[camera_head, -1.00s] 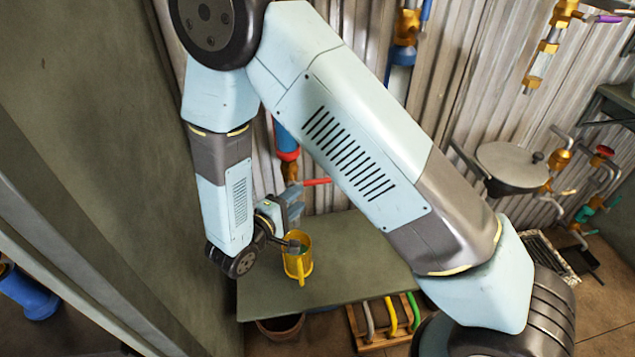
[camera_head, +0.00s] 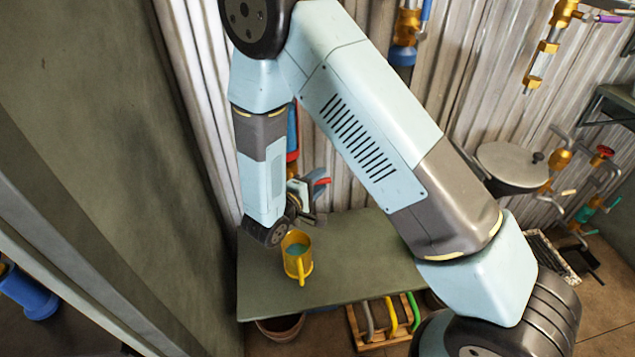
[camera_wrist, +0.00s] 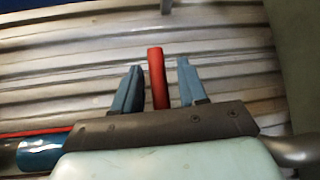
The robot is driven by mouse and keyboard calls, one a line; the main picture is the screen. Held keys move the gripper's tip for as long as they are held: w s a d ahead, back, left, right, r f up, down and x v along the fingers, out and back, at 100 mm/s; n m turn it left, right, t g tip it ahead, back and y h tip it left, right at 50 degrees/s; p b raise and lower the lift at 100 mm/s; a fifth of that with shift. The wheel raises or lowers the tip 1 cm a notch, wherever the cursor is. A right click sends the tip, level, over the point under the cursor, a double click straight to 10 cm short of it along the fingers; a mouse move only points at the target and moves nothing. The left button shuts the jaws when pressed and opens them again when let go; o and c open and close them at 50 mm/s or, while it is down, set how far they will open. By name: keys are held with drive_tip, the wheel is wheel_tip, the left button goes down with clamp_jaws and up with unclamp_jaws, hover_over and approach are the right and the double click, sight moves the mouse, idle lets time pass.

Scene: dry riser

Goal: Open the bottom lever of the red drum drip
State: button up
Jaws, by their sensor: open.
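The red lever (camera_head: 322,181) shows just beyond my gripper (camera_head: 313,186) in the head view, in front of the corrugated wall. In the wrist view, the red lever (camera_wrist: 157,75) stands between the two blue-grey fingers of my gripper (camera_wrist: 160,66). My gripper is open, with a gap on each side of the lever, smaller on the left. The drum drip (camera_head: 292,155) shows as a narrow blue and red strip, mostly hidden behind my arm.
A yellow mug (camera_head: 297,264) with teal inside stands on the green-grey table (camera_head: 360,250) below my gripper. A pot (camera_head: 280,328) stands under the table. More pipes and a round lid (camera_head: 512,160) are at right.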

clamp_jaws()
idle(0.4)
